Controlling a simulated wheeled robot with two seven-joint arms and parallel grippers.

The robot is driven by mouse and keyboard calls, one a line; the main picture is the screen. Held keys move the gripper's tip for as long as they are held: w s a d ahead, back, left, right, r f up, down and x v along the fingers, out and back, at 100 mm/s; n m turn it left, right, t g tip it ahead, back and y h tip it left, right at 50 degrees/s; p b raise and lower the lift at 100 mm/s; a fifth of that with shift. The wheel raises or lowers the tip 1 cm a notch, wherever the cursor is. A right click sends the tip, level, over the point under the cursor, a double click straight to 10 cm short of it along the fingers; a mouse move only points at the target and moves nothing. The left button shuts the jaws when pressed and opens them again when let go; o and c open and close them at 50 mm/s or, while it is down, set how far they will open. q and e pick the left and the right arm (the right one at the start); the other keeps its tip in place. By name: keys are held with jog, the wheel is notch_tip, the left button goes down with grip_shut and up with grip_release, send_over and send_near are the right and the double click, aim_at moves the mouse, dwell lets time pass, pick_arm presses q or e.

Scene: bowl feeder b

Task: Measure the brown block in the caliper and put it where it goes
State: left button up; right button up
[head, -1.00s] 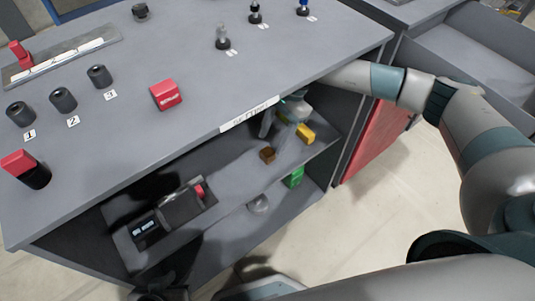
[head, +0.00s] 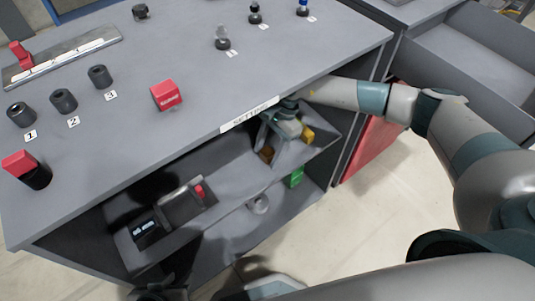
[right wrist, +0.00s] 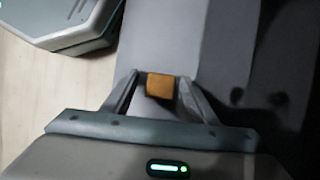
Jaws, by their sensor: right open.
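The brown block (head: 266,154) lies on the upper shelf under the counter. In the right wrist view the brown block (right wrist: 160,85) shows orange-brown between the fingertips. My right gripper (head: 268,142) reaches under the counter edge with its fingers around the block; it is open, and the right wrist view shows the open fingers (right wrist: 160,88) on either side. The caliper (head: 178,208), with a small display and a red part, sits on the same shelf to the left. A dark part of my left gripper (head: 160,291) shows at the bottom edge; its fingers are unclear.
A yellow block (head: 307,134) is on the shelf just right of my right gripper. A green block (head: 296,177) and a grey round thing (head: 259,204) are lower down. The counter edge with its label (head: 250,115) overhangs the shelf. A red box (head: 166,96) stands on top.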

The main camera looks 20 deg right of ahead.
aim_at(265, 155)
jog(key=shift+c, duration=0.7)
jog(key=c, duration=1.1)
jog(key=shift+r, duration=0.45)
jog(key=r, duration=0.2)
jog(key=shift+s+r, duration=0.25)
jog(key=shift+r, duration=0.1)
jog(key=s+d, duration=0.3)
jog(key=s, duration=0.5)
jog(key=s+d, duration=0.3)
jog(key=s, duration=0.5)
jog(key=shift+s+b, duration=0.25)
jog(key=shift+b, duration=0.05)
